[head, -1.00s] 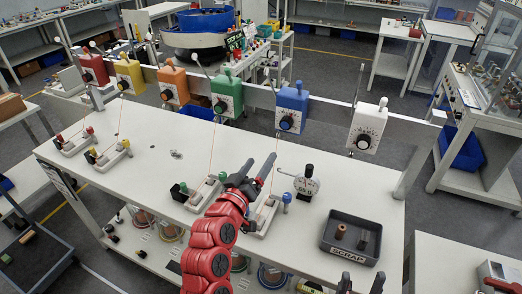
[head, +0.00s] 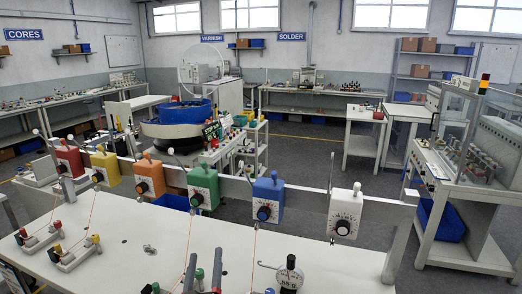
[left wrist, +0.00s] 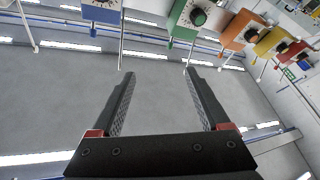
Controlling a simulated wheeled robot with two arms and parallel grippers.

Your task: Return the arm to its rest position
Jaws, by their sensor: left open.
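My left gripper (head: 204,268) shows at the bottom of the head view, pointing up over the white bench (head: 120,265). Only its two dark fingers show there, apart from each other; the rest of the left arm is out of frame. In the left wrist view the left gripper (left wrist: 158,75) is open, with nothing between its fingers. Beyond its tips the green dial unit (left wrist: 190,17) and the blue dial unit (left wrist: 101,12) appear tilted along the top. My right gripper does not show.
A rail along the bench's back carries red (head: 68,159), yellow (head: 105,169), orange (head: 149,179), green (head: 203,187), blue (head: 267,199) and white (head: 343,213) dial units. A round gauge (head: 289,274) stands right of the left gripper. Small clamps (head: 78,254) sit at the bench's left.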

